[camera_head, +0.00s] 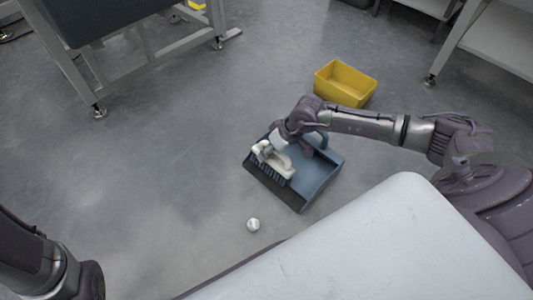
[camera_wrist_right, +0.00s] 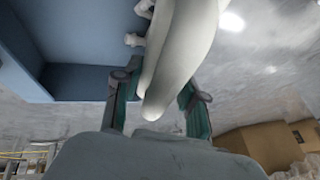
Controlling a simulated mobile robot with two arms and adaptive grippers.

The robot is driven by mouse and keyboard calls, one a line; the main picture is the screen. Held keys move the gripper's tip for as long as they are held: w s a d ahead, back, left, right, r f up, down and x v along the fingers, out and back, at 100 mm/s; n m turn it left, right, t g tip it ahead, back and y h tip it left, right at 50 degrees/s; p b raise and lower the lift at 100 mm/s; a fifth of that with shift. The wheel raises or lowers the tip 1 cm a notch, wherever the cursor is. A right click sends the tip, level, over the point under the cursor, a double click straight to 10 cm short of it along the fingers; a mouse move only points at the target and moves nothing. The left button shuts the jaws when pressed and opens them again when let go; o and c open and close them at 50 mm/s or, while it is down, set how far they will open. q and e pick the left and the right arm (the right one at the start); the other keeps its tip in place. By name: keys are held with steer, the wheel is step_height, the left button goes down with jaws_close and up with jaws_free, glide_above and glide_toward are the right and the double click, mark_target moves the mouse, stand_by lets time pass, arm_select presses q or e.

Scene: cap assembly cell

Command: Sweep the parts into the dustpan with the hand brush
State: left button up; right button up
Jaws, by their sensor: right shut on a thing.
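The blue dustpan (camera_head: 318,174) lies on the grey floor in the middle of the head view. The hand brush (camera_head: 272,160), with a pale body and dark bristles, is over the dustpan's front left part. I cannot tell whether the bristles touch the pan. My right gripper (camera_head: 279,141) is shut on the brush's pale handle (camera_wrist_right: 178,60), which shows between the green-padded fingers in the wrist view. One shiny round part (camera_head: 253,225) sits on the floor in front of the dustpan, apart from the brush. My left gripper is out of view.
A yellow bin (camera_head: 346,84) stands on the floor behind the dustpan. Metal table legs (camera_head: 75,88) stand at the upper left, and a shelf frame (camera_head: 455,45) at the upper right. The floor left of the dustpan is clear.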

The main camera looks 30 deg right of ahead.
steer(key=shift+w+d+f, duration=0.1)
steer(key=shift+w+d, duration=0.15)
steer(key=shift+d, duration=0.45)
steer(key=shift+w+d, duration=0.2)
steer(key=shift+d, duration=0.5)
steer(key=shift+s+a+r+p, duration=0.2)
steer(key=shift+a+r+p, duration=0.25)
steer(key=shift+a+p, duration=0.15)
steer(key=shift+s+a+r+p, duration=0.15)
steer(key=shift+a+r+p, duration=0.3)
steer(key=shift+a, duration=0.1)
steer(key=shift+s+a+r, duration=0.15)
steer(key=shift+a+r, duration=0.05)
steer(key=shift+a, duration=0.35)
steer(key=s+a+r+p, duration=0.2)
steer(key=a+r+p, duration=0.3)
steer(key=a, duration=0.3)
steer(key=shift+s+p, duration=0.2)
steer(key=shift+p, duration=0.15)
